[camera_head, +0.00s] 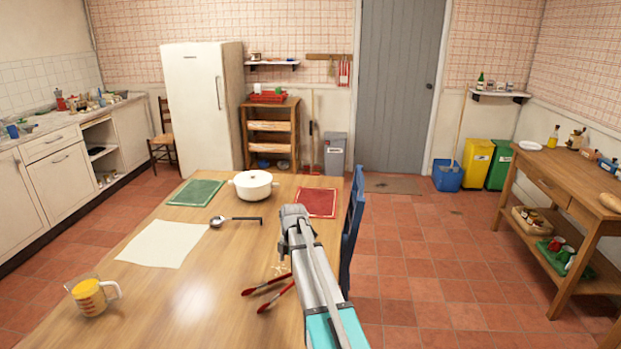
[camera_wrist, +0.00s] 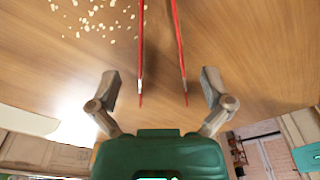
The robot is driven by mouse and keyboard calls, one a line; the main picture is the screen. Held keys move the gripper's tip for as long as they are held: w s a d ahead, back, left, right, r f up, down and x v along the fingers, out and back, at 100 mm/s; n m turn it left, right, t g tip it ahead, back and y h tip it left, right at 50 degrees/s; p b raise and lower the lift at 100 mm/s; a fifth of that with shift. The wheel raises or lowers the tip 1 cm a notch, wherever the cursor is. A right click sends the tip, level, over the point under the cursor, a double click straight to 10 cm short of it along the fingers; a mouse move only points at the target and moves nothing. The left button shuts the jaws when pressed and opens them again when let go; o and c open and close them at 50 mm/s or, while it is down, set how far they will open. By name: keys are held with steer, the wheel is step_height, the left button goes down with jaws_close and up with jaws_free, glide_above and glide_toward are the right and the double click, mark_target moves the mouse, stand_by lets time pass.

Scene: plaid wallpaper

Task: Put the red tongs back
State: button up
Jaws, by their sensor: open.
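The red tongs (camera_head: 268,292) lie on the wooden table, their two arms spread apart at the near right part of the table. My arm hides part of them in the head view. In the wrist view, the two long red arms of the tongs (camera_wrist: 141,55) run down the picture and end between my fingers. My gripper (camera_wrist: 161,86) is open, one finger on each side of the tongs, with clear gaps and nothing held.
Pale crumbs (camera_wrist: 100,18) lie beside the tongs. The table also holds a white pot (camera_head: 253,185), ladle (camera_head: 236,220), green mat (camera_head: 195,193), red mat (camera_head: 316,202), pale sheet (camera_head: 163,243) and measuring jug (camera_head: 91,296). A blue chair (camera_head: 353,230) stands at the right edge. A wall rail (camera_head: 328,57) holds hanging utensils.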

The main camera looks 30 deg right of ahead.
steer(key=w+d+r+n+t+h+p, duration=0.1)
steer(key=w+d+r+h+p, duration=0.1)
steer(key=r+p, duration=0.4)
steer(key=w+d+r+n+t+h+p, duration=0.1)
steer(key=d+r+h+p, duration=0.3)
steer(key=r, duration=0.6)
steer(key=w+d+r+n+t+h+p, duration=0.1)
steer(key=w+d+r+t+h+p, duration=0.2)
steer(key=r+p, duration=0.4)
steer(key=shift+w+d+r+n+h+p, duration=0.35)
steer(key=shift+w+d+r, duration=0.3)
steer(key=shift+d, duration=0.55)
steer(key=shift+s+r, duration=0.1)
steer(key=shift+s, duration=0.05)
steer(key=s+a+f+m+g+y, duration=0.2)
steer(key=s+a+f+m+y, duration=0.1)
steer(key=s+a+m, duration=0.9)
steer(key=s+a+f+m+g+y, duration=0.2)
steer(key=s+a+m+y, duration=0.3)
steer(key=s+a+m, duration=0.7)
steer(key=s+a+f, duration=0.1)
steer(key=s+a, duration=0.2)
steer(key=s, duration=0.1)
steer(key=shift+s+a+g, duration=0.15)
steer(key=shift+g, duration=0.15)
